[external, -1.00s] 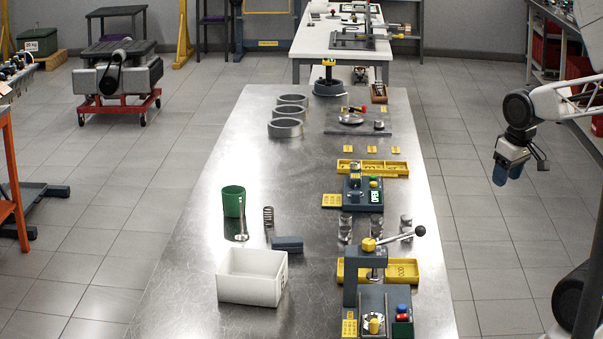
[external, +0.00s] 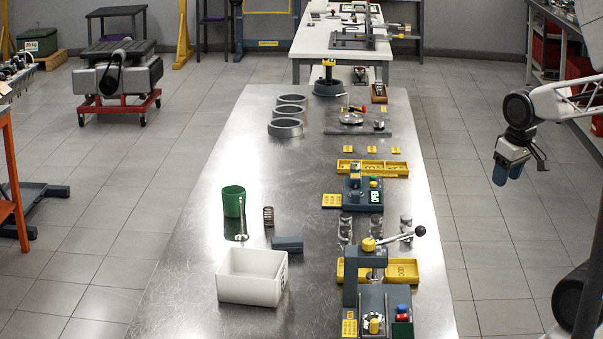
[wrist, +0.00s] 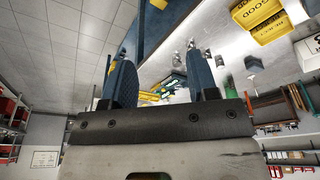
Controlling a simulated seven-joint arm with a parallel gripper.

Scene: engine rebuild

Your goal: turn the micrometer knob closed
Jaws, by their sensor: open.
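A dark blue-grey device (external: 356,195) with a small display reading OPEN (external: 376,196) stands on the steel bench, right of centre. It appears to be the micrometer station. Small yellow and green parts show on its top, but I cannot tell which is the knob. My gripper (external: 508,172) hangs in the air to the right of the bench, well away from the device. In the wrist view my gripper (wrist: 161,78) has its two blue fingers apart, with nothing between them.
A lever press (external: 368,262) with a black-balled handle stands nearer the camera. Yellow trays (external: 400,270) and small metal cylinders (external: 406,226) sit around it. A white bin (external: 250,277), green cup (external: 233,200) and spring (external: 268,216) are on the left. The bench's left strip is clear.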

